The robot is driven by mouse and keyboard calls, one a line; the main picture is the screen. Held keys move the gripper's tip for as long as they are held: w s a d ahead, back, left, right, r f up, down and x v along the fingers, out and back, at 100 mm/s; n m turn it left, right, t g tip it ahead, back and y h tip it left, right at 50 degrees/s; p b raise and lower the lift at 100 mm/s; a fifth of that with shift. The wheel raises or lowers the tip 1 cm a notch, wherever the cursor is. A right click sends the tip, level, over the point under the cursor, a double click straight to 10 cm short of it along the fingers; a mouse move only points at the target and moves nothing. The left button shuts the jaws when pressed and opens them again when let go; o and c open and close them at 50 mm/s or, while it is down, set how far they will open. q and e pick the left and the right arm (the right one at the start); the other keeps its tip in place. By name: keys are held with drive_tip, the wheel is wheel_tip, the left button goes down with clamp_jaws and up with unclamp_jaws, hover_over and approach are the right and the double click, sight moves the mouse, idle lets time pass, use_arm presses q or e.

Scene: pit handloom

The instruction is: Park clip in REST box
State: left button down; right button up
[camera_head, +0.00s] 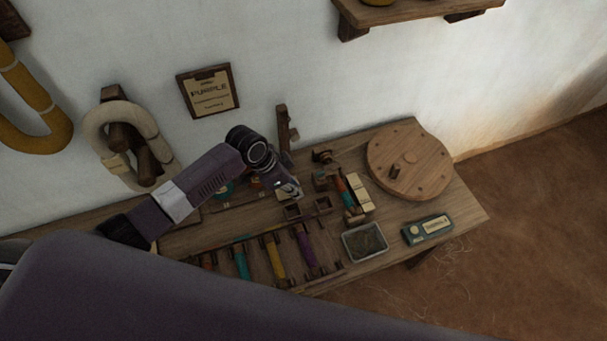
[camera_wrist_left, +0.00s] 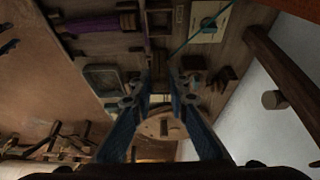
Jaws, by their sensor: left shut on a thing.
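My left gripper (camera_head: 290,188) is over the back middle of the bench, pointing down. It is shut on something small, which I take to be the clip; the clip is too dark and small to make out. In the left wrist view the two fingers (camera_wrist_left: 158,92) reach up with a narrow gap between them. Two small open wooden boxes stand just below the gripper in the head view, a left one (camera_head: 293,211) and a right one (camera_head: 323,205). I cannot read a REST label on either. My right gripper is not in view.
A round wooden disc (camera_head: 425,165) lies at the right. A grey tray (camera_head: 365,243) and a labelled teal box (camera_head: 427,229) stand at the front right. A rack of coloured spools (camera_head: 274,258) lines the front edge. A wooden post (camera_head: 284,130) stands at the wall.

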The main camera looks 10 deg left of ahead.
use_arm(q)
drive_tip(key=shift+s+a+f, duration=0.25)
drive_tip(key=shift+a+f, duration=0.15)
wheel_tip(320, 180, down, 3)
drive_tip(key=shift+w+f+b, duration=0.1)
drive_tip(key=shift+w+b, duration=0.05)
drive_tip(key=shift+b, duration=0.95)
wheel_tip(320, 180, down, 3)
drive_tip(key=b, duration=0.3)
drive_tip(key=shift+f, duration=0.1)
drive_tip(key=shift+f+b, duration=0.25)
drive_tip(key=shift+b, duration=0.05)
drive_tip(key=shift+f, duration=0.45)
drive_tip(key=shift+f+b, duration=0.65)
drive_tip(key=shift+f, duration=0.1)
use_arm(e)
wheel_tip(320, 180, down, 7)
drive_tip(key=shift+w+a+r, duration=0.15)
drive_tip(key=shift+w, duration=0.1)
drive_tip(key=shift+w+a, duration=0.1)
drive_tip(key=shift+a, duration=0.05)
